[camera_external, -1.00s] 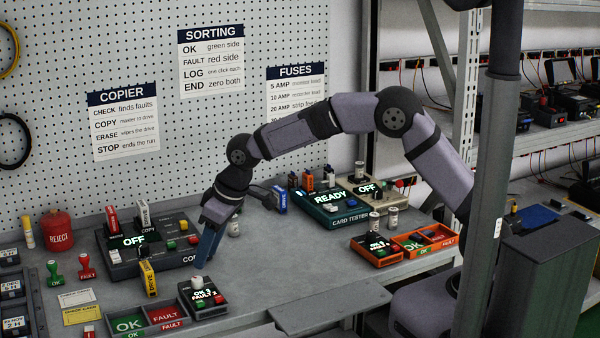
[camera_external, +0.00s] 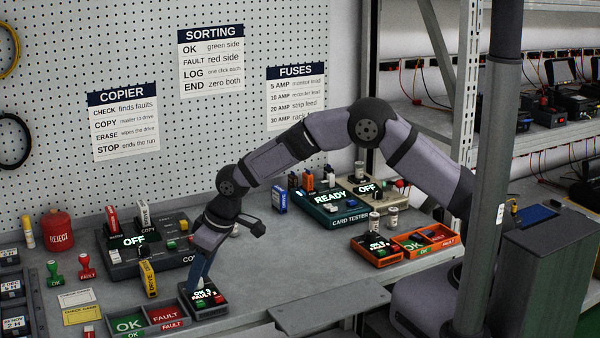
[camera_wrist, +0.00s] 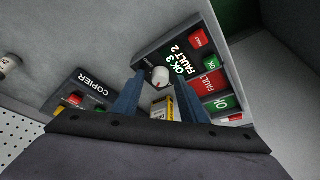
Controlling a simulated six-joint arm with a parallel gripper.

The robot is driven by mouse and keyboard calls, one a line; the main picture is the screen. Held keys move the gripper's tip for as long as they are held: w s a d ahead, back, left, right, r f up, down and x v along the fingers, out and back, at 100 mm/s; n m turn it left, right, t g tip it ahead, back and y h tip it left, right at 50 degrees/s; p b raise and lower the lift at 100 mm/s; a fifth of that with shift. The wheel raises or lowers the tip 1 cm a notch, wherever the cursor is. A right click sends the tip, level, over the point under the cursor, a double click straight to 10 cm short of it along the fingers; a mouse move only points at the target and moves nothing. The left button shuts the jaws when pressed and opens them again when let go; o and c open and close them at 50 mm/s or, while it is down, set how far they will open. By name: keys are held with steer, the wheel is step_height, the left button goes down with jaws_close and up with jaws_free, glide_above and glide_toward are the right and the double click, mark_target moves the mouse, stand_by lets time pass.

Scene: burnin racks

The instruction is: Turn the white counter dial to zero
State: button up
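The white counter dial (camera_wrist: 160,76) is a round knob on a black counter box (camera_external: 212,302) at the front of the bench. In the wrist view the box display (camera_wrist: 184,58) reads OK 3, FAULT 2, with red and green buttons beside it. My gripper (camera_external: 196,280) points down at the dial end of the box. In the wrist view my gripper (camera_wrist: 160,78) is open, with one blue finger on each side of the dial. I cannot tell whether the fingers touch it. In the external view the fingers hide most of the dial.
A sorting tray (camera_external: 150,331) with OK and FAULT compartments stands just left of the counter. The copier (camera_external: 118,268) is behind. A second orange counter (camera_external: 377,248) stands to the right. The bench middle (camera_external: 280,270) is clear.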

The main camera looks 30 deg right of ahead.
jaws_close()
steer(key=m+h+b, duration=0.1)
steer(key=m, duration=0.1)
steer(key=m+t+b, duration=0.1)
steer(key=m+b, duration=0.1)
steer(key=m, duration=0.1)
steer(key=shift+s+a+f+m+h, duration=0.1)
steer(key=shift+a+f+m+h, duration=0.1)
steer(key=shift+m+h, duration=0.15)
steer(key=m, duration=0.1)
steer(key=m+h, duration=0.1)
steer(key=m, duration=0.1)
steer(key=m+h+b, duration=0.1)
steer(key=shift+a+r+m, duration=0.15)
steer(key=shift+r+m, duration=0.1)
steer(key=shift+m, duration=0.1)
stand_by(0.4)
